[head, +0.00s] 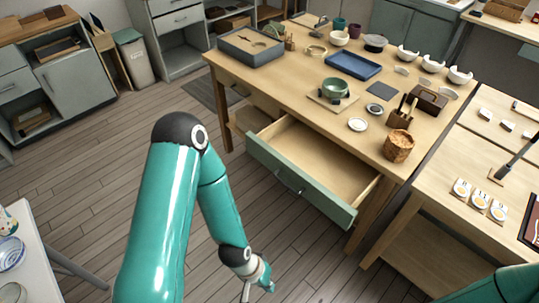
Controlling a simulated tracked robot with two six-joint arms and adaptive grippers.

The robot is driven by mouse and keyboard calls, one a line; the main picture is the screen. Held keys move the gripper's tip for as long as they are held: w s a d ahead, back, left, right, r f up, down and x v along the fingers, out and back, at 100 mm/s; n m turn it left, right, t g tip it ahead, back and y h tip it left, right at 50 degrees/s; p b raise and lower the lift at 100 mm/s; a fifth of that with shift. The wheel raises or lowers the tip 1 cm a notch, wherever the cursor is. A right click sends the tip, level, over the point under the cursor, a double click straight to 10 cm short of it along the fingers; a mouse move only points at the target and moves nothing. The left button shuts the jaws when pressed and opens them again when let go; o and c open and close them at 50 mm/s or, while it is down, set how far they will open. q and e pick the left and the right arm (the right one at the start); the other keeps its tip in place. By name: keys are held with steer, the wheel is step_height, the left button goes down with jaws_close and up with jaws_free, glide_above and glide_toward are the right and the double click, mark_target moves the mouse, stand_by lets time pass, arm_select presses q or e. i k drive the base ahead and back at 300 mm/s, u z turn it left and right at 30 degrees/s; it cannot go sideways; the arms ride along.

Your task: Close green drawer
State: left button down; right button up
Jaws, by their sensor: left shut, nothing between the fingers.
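The green drawer (300,184) under the wooden worktable (290,88) stands pulled well out. Its green front has a metal handle (289,184), and its wooden inside looks empty. My left gripper (257,290) is shut and empty, low at the bottom middle of the head view. It is in front of the drawer, apart from it, with floor showing between them. My right gripper is out of view; only a piece of my teal right arm shows at the bottom right corner.
The worktable carries a blue tray (353,65), a green pot (335,88), a woven basket (399,146) and several bowls. A second wooden table (450,190) stands at right. A white table (38,262) is at lower left. Wooden floor is clear before the drawer.

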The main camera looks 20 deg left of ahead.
mark_target(310, 164)
steer(key=i, duration=0.9)
steer(key=u, duration=0.05)
